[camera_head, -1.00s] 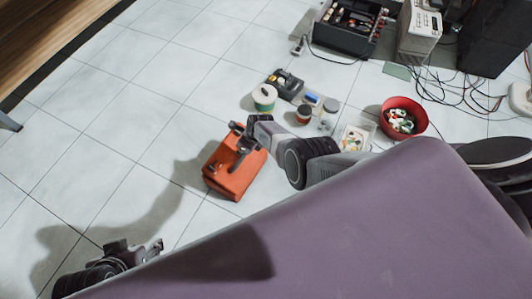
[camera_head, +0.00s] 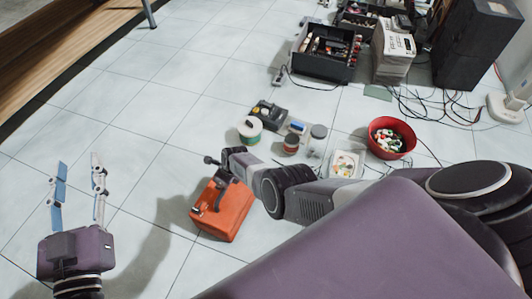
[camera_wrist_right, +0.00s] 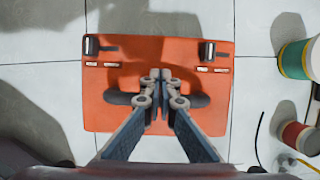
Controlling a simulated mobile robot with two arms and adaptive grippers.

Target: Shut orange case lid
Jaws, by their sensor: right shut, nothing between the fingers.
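The orange case (camera_head: 228,214) lies on the tiled floor in the middle of the head view. In the right wrist view the orange case (camera_wrist_right: 110,118) shows from above, with a dark handle and two latches on its top face; its lid looks down. My right gripper (camera_wrist_right: 160,76) is shut and empty over the middle of the case, in front of the handle; I cannot tell whether it touches. In the head view my right gripper (camera_head: 214,180) is partly hidden by its own wrist. My left gripper (camera_head: 78,175) is open and empty over bare floor at the left.
A green-and-white spool (camera_head: 250,130), a brown-and-white spool (camera_head: 291,144) and a clear jar (camera_head: 318,138) stand behind the case. A red bowl (camera_head: 391,138) of small parts and a black toolbox (camera_head: 322,52) are farther right and back. Floor left of the case is clear.

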